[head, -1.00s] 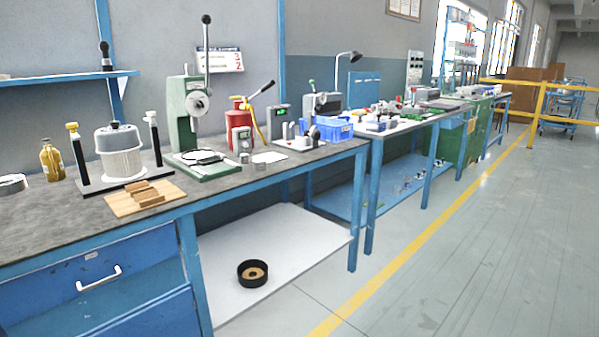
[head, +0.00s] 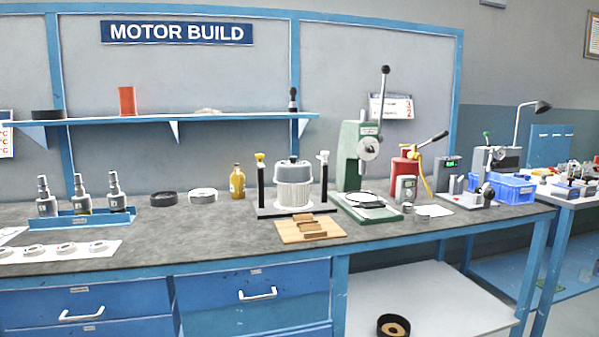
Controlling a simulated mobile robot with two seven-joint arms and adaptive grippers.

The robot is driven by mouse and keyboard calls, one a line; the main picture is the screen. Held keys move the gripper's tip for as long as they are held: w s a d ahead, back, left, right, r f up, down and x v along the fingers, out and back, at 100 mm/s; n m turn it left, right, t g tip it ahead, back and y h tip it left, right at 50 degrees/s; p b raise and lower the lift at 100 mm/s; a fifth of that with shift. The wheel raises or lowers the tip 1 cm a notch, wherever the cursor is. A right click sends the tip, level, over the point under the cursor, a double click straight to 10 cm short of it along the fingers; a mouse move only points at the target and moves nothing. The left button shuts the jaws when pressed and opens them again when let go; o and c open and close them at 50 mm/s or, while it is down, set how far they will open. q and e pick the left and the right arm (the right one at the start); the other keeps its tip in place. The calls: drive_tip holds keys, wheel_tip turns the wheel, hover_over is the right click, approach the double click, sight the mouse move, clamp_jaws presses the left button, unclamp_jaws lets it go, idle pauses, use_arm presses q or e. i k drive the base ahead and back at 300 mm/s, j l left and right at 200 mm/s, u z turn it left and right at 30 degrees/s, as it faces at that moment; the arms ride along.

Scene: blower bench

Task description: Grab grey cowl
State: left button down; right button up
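A grey domed cap (head: 292,163), which looks like the grey cowl, sits on top of a white ribbed cylinder (head: 293,194). The cylinder stands upright on a dark base between two black posts, one with a yellow top and one with a white top. A pale ring (head: 203,195) and a black ring (head: 163,198) lie on the bench to the left. Neither of my grippers is in view.
The workbench (head: 230,231) has free room left of centre. A wooden block on a board (head: 312,229) lies in front of the cylinder. A green press (head: 352,165) stands to its right. A blue rack (head: 82,219) holds several grey parts at left.

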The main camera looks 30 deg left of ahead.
sight(293, 170)
drive_tip(key=i+l+u, duration=0.1)
drive_tip(key=u, duration=0.3)
drive_tip(key=i+l+u, duration=0.1)
drive_tip(key=u, duration=0.25)
drive_tip(key=l+u, duration=0.25)
drive_tip(key=u, duration=0.15)
